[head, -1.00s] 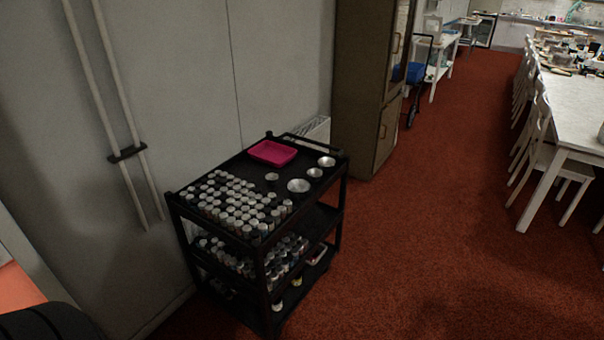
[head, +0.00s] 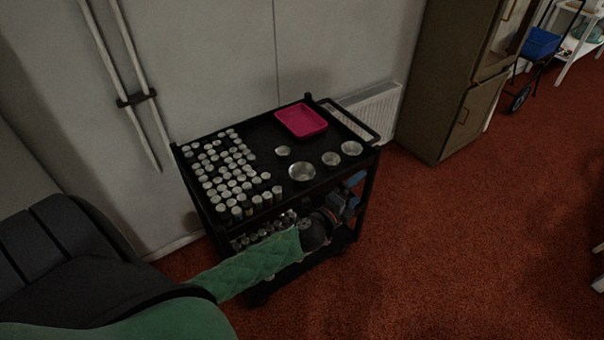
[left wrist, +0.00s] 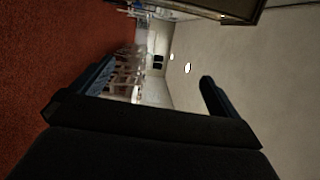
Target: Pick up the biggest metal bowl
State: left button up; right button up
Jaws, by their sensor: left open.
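Several metal bowls stand at the right part of the black cart's top shelf. The biggest metal bowl (head: 302,171) is nearest the front edge. A small bowl (head: 283,151) is behind it, and two more bowls (head: 331,159) (head: 351,148) are to its right. My left gripper (head: 350,192) is in front of the cart, at its right side and below the top shelf's edge, apart from the bowls. In the left wrist view the gripper (left wrist: 155,84) shows both fingers spread with nothing between them. My right gripper is out of view.
The black cart (head: 262,145) stands by a light wall. Many capped jars (head: 228,172) fill its left half, and a pink tray (head: 302,121) lies at the back. A radiator (head: 370,108) and a brown cabinet (head: 460,85) are behind and right. Red carpet is clear at right.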

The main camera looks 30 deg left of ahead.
pick_arm(q)
jog(key=w+d+r+m+g+h+p, duration=0.2)
jog(key=w+r+m+g+h, duration=0.15)
jog(key=m+h, duration=0.7)
jog(key=m+g+y+p, duration=0.3)
jog(key=m+g+y, duration=0.85)
jog(key=m, duration=0.55)
send_near(302, 171)
jog(key=d+g+h, duration=0.1)
jog(key=d, duration=0.1)
jog(key=shift+s+d+f+p, duration=0.15)
jog(key=shift+d+f+p, duration=0.15)
jog(key=shift+f+p, duration=0.3)
jog(key=p+x, duration=0.3)
jog(key=x, duration=0.1)
jog(key=shift+s, duration=0.2)
jog(key=shift+d+f, duration=0.1)
jog(key=shift+f, duration=0.45)
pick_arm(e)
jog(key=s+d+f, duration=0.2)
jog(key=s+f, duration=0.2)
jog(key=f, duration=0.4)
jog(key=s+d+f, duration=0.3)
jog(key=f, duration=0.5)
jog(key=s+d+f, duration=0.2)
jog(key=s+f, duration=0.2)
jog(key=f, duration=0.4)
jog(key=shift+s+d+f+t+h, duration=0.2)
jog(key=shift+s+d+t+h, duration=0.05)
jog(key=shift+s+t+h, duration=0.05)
